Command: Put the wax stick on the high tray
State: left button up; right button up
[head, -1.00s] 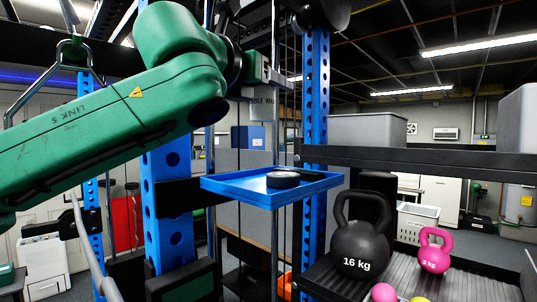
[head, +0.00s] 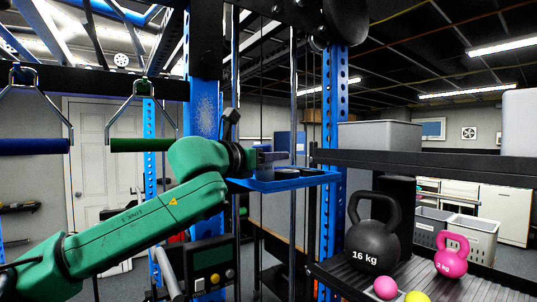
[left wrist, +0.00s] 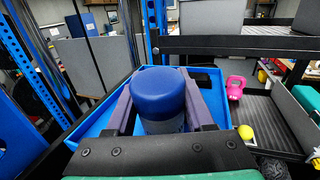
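The wax stick (left wrist: 160,95) shows in the left wrist view as an upright cylinder with a rounded blue cap over a greyish body. My left gripper (left wrist: 160,98) has one finger on each side of it and looks shut on it. In the head view my left gripper (head: 268,160) is over the left part of the high tray (head: 300,182), a shallow blue tray fixed to the rack. The tray's blue rim also shows in the left wrist view (left wrist: 98,118). The stick's base is hidden, so I cannot tell whether it touches the tray. My right gripper is not in view.
A dark object (left wrist: 203,78) lies on the tray beyond the gripper. A blue upright (head: 333,110) and a black shelf bar (head: 430,163) stand to the right. Below are a 16 kg kettlebell (head: 374,238), a pink kettlebell (head: 452,254) and small balls (head: 386,287).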

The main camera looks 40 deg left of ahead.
pick_arm(q)
jog(key=o, duration=0.4)
jog(key=shift+w+d+r, duration=0.15)
jog(key=shift+w+d, duration=0.05)
jog(key=shift+d, duration=0.4)
jog(key=shift+s+d+r, duration=0.1)
jog(key=shift+s+r, duration=0.05)
jog(key=shift+s, duration=0.3)
jog(key=shift+s+a+r, duration=0.1)
jog(key=shift+a+r, duration=0.05)
jog(key=shift+a, duration=0.05)
jog(key=shift+a+r, duration=0.15)
jog(key=shift+r, duration=0.2)
jog(key=s+b, duration=0.5)
jog(key=s, duration=0.6)
jog(key=shift+s+d+f+b, duration=0.2)
jog(key=shift+s+d+b, duration=0.1)
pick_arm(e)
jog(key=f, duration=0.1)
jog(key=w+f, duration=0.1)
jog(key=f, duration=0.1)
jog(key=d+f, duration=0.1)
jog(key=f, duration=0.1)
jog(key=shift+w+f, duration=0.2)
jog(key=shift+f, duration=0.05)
pick_arm(q)
jog(key=shift+a, duration=0.1)
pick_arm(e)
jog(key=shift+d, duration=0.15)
